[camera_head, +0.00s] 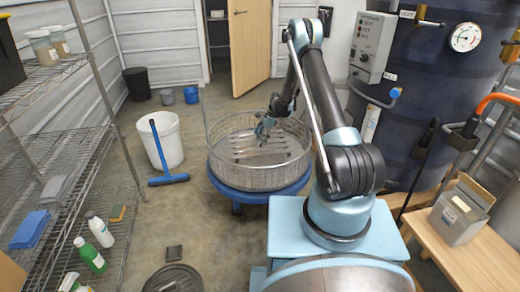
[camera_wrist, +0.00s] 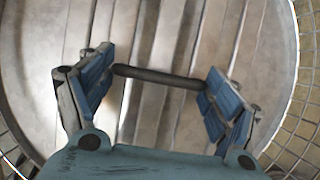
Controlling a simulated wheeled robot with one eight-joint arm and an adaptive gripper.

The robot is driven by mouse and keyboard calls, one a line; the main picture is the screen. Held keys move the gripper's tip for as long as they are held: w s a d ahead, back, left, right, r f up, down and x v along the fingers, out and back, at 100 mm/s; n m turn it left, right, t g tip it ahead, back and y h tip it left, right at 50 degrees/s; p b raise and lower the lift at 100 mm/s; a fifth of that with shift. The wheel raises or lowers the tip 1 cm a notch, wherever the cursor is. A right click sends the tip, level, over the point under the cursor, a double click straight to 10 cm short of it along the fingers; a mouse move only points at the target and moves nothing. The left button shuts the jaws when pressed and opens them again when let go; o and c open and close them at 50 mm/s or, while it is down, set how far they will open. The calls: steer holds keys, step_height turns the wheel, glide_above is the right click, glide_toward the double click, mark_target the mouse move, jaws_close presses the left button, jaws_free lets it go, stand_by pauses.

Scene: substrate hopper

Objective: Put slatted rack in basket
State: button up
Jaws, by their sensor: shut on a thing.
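The slatted rack (camera_head: 252,156) is a round metal plate with long parallel slats. It lies inside the round wire-mesh basket (camera_head: 245,178), which stands on a blue round stand. In the wrist view the rack (camera_wrist: 150,40) fills most of the picture, with the basket's mesh (camera_wrist: 303,120) around its edge. My gripper (camera_head: 264,130) reaches down into the basket from the right. In the wrist view my gripper (camera_wrist: 160,79) has its blue-padded fingers at both ends of a dark bar (camera_wrist: 155,76), the rack's handle. Whether the rack rests on the basket's floor cannot be told.
The blue stand (camera_head: 235,193) holds the basket up. A white bucket (camera_head: 160,140) and a blue squeegee (camera_head: 168,180) are to its left. A wire shelf (camera_head: 60,150) with bottles stands at the far left. A wooden bench with a grey box (camera_head: 458,215) is at right.

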steer(key=shift+f, duration=2.8)
steer(key=o, duration=1.7)
steer(key=shift+c, duration=0.2)
